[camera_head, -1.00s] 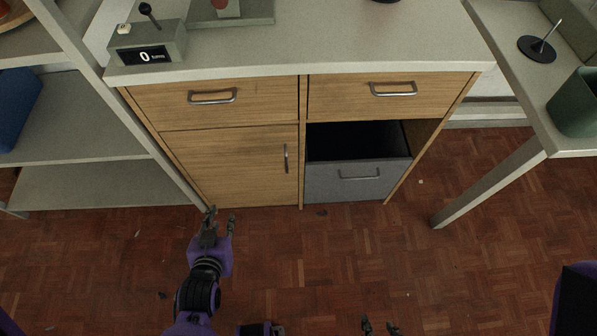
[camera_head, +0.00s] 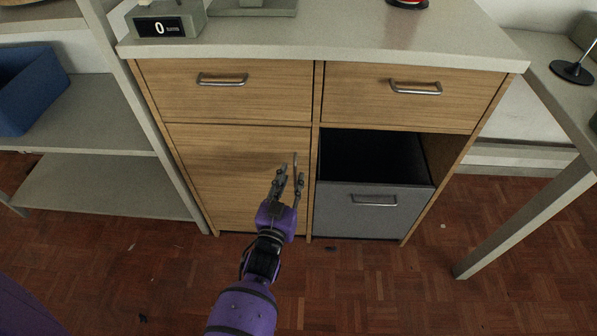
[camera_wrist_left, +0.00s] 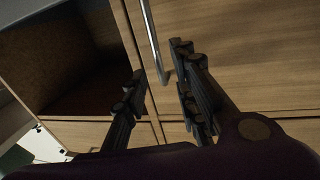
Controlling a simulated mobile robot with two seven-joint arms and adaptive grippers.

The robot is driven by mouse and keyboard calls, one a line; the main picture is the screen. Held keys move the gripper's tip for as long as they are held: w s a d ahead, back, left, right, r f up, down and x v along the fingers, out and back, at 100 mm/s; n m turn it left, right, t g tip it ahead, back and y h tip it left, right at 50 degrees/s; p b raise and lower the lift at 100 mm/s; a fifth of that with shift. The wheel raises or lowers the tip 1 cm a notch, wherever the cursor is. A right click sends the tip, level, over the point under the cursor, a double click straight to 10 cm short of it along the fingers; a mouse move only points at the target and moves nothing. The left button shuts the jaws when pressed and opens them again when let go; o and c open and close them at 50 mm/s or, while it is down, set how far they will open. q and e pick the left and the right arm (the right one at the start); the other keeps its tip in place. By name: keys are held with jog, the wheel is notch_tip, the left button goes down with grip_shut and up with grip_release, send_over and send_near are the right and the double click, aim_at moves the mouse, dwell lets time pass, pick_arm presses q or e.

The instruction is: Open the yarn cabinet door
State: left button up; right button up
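The yarn cabinet door (camera_head: 225,190) is the wooden lower-left front of the cabinet, and it is shut. Its upright metal bar handle (camera_head: 295,161) is near the door's right edge. My left gripper (camera_head: 290,178) is open in front of the handle. In the left wrist view the handle (camera_wrist_left: 154,42) reaches down into the gap between the two spread fingers (camera_wrist_left: 160,90). I cannot tell whether either finger touches it. My right gripper is out of view.
Two wooden drawers (camera_head: 222,95) above the door are shut. Right of the door, a grey bin (camera_head: 375,215) sits in an open compartment. A shelf unit with a blue box (camera_head: 30,90) stands left, a table (camera_head: 530,215) right.

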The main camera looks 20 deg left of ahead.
aim_at(295, 171)
pick_arm(q)
jog(key=shift+w+a+b, duration=0.2)
jog(key=shift+w+b, duration=0.15)
jog(key=shift+w, duration=1.75)
grip_shut()
